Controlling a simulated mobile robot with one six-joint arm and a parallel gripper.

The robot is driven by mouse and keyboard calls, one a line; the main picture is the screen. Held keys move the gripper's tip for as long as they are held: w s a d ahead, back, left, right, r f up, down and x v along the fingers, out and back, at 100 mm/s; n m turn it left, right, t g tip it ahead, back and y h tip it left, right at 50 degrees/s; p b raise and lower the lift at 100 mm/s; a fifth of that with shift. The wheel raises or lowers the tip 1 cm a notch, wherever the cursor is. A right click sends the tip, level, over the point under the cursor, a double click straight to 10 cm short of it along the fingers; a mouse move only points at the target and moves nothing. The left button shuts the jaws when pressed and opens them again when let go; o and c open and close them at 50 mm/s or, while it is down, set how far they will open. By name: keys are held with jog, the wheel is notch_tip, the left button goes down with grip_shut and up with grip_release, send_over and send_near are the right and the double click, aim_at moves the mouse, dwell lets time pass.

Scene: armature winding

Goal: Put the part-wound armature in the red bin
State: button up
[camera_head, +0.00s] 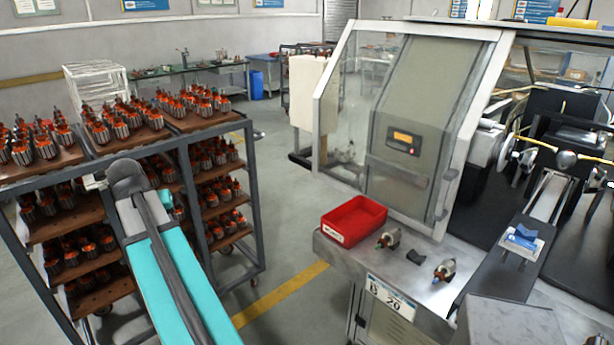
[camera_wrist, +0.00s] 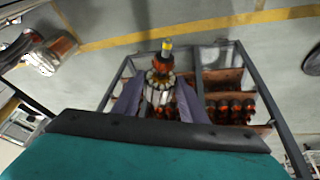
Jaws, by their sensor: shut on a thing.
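My gripper (camera_wrist: 158,92) is shut on an armature (camera_wrist: 161,68) with orange-red windings, a silver slotted core and a yellow shaft tip. In the wrist view it stands between the two fingers, with the rack below. In the head view my arm reaches over the rack at the left, and the fingers and held armature are hidden there. The red bin (camera_head: 354,220) sits on the grey bench in front of the machine, right of my arm and well away from it. I see nothing inside the bin. How far the held armature is wound cannot be told.
Two armatures (camera_head: 389,238) (camera_head: 445,270) lie on the bench right of the bin, with a small black block (camera_head: 416,257) between them. The rack (camera_head: 254,215) holds many armatures on wooden trays. The machine's clear guard (camera_head: 335,110) rises behind the bin. Floor between rack and bench is clear.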

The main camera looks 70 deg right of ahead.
jog(key=s+d+r+m+g+p, duration=0.2)
jog(key=s+d+m, duration=0.2)
jog(key=s+d, duration=0.7)
jog(key=s+d+r+m+g+p, duration=0.2)
jog(key=s+d+m, duration=0.1)
jog(key=s+d, duration=0.8)
jog(key=s+d+r+m+g+p, duration=0.1)
jog(key=s+d+m+p, duration=0.1)
jog(key=s, duration=1.1)
jog(key=s+d+r+m+g+y+p, duration=0.1)
jog(key=s+d+m, duration=0.3)
jog(key=s, duration=0.9)
jog(key=d+r, duration=0.1)
jog(key=d, duration=0.2)
jog(key=shift+s+d+p, duration=0.15)
jog(key=shift+d+p, duration=0.1)
jog(key=shift+p, duration=0.15)
jog(key=shift+f, duration=0.1)
jog(key=shift+f+b, duration=2.05)
jog(key=shift+f, duration=1.75)
jog(key=o, duration=1.4)
jog(key=shift+c, duration=0.2)
